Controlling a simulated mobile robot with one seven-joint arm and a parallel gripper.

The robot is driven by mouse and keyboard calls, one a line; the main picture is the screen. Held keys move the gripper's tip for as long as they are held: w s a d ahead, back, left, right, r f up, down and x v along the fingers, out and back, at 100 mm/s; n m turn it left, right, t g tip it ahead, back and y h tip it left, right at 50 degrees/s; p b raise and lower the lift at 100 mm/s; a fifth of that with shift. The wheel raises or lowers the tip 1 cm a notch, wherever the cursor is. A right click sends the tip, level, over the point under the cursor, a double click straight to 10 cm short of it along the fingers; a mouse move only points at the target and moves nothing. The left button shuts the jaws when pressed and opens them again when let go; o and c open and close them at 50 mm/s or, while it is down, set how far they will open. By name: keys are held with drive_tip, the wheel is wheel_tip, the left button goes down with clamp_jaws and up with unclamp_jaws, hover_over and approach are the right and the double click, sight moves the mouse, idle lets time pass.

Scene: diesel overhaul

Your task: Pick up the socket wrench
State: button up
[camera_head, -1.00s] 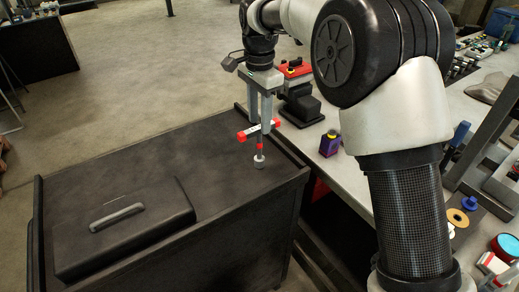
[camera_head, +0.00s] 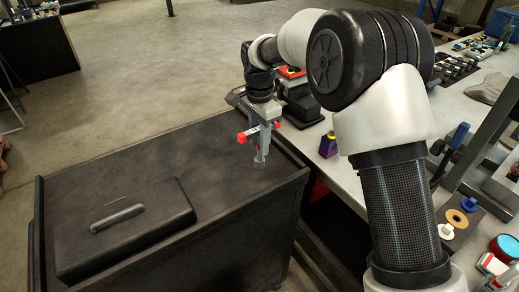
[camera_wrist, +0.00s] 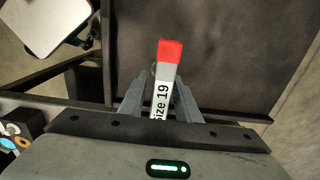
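The socket wrench (camera_head: 242,138) has a crossbar with red ends and a white label. Its shaft and grey socket end point down, upright, at the right part of the black cart top. My gripper (camera_head: 262,148) points down over the wrench, its fingers on both sides of the crossbar near the middle. The socket end seems to rest on the cart top; the fingers hide part of the shaft.
The black cart (camera_head: 225,180) has a raised rim and a black lid with a grey handle (camera_head: 117,218) at left. A workbench (camera_head: 350,180) runs along the right, with a small purple-and-yellow item (camera_head: 328,146) near its edge and a red-and-black device (camera_head: 297,98) behind.

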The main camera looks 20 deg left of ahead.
clamp_jaws()
drive_tip(key=shift+r, duration=0.1)
wheel_tip(320, 180, up, 10)
drive_tip(key=shift+c, duration=1.8)
unclamp_jaws()
clamp_jaws()
